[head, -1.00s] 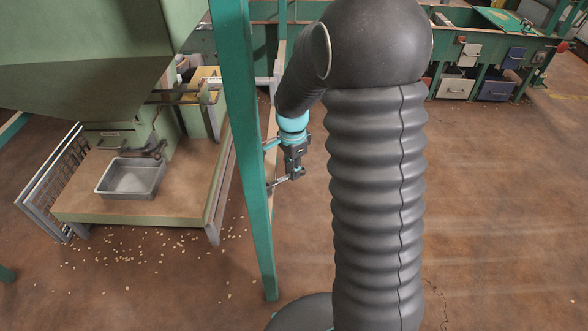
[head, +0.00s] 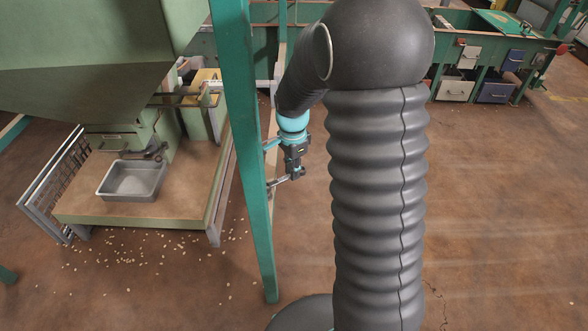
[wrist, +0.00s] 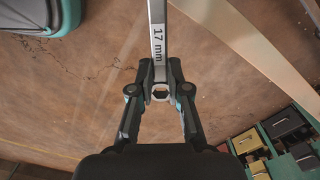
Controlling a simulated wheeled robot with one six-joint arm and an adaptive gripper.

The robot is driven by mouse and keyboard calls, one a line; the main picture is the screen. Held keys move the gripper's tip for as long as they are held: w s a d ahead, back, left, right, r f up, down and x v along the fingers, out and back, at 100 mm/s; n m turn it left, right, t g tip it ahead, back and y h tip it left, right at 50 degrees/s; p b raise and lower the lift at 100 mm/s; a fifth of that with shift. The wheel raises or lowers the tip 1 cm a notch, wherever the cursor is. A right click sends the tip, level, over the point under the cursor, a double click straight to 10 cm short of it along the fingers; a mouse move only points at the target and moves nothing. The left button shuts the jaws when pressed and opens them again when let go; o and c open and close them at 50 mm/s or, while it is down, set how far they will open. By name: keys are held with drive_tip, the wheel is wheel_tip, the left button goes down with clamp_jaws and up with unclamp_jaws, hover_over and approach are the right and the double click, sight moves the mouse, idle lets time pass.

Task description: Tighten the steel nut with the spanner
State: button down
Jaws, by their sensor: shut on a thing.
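My gripper (head: 294,170) is shut on a steel spanner (head: 281,181) beside the green post (head: 243,150). In the head view the spanner runs left from my fingers to the post's edge. In the wrist view my gripper (wrist: 160,75) holds the spanner (wrist: 158,40), marked "17 mm", between both fingertips. Its near ring end (wrist: 160,93) shows between the fingers, and its far end runs out of the top of the picture. I cannot make out the steel nut in either view, nor whether the spanner's far end is on it.
Left of the post, a metal tray (head: 131,181) sits on a wooden platform (head: 80,211) under a large green hopper (head: 90,60). Nuts lie scattered on the floor (head: 160,275). A green bench with drawers (head: 456,88) stands at the back right. The floor at right is clear.

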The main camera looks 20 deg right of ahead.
drive_tip(key=shift+r+p, duration=0.6)
drive_tip(key=shift+r, duration=0.35)
